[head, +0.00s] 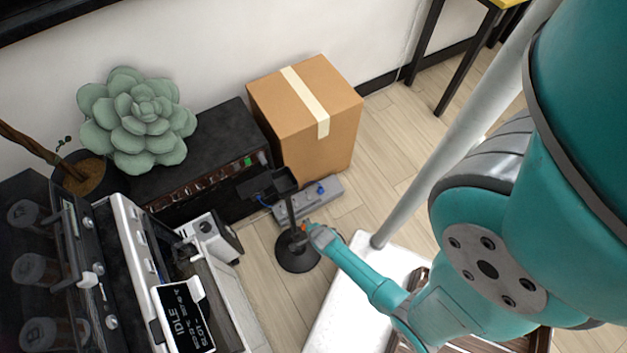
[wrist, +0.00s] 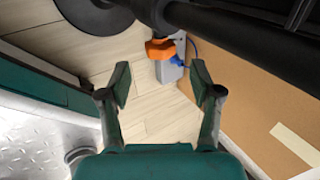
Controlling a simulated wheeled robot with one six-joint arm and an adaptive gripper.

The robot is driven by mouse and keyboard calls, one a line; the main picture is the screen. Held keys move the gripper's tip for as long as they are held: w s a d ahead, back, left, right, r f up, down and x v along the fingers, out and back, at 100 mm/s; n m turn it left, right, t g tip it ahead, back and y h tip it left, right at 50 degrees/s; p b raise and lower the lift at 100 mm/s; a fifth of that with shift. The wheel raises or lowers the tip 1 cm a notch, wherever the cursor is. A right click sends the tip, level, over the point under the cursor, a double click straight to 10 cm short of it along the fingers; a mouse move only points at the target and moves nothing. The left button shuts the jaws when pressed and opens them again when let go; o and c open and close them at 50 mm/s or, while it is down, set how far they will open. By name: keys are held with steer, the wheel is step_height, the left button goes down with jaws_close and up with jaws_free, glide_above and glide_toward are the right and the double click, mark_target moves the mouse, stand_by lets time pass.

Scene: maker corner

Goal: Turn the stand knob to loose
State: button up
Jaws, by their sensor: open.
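The stand (head: 297,250) has a round black base and a thin upright pole with a black holder (head: 268,185) on top. It stands on the floor in the middle of the head view. In the wrist view its dark pole (wrist: 235,30) crosses the upper right, and the orange stand knob (wrist: 160,49) sits on it. My gripper (wrist: 160,80) is open and empty, with the knob ahead, just beyond and between the fingertips. It looks apart from the knob. In the head view the knob area is mostly hidden at the end of my arm.
A cardboard box (head: 300,110) stands behind the stand, beside a black cabinet (head: 190,180). A grey power strip (head: 318,198) with a blue part lies on the floor behind the stand. A machine with an IDLE screen (head: 184,318) is at the lower left. Bare floor lies right of the box.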

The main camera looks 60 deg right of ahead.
steer(key=v, duration=0.6)
steer(key=shift+a+r, duration=0.15)
steer(key=shift+r, duration=0.15)
steer(key=shift+s, duration=0.1)
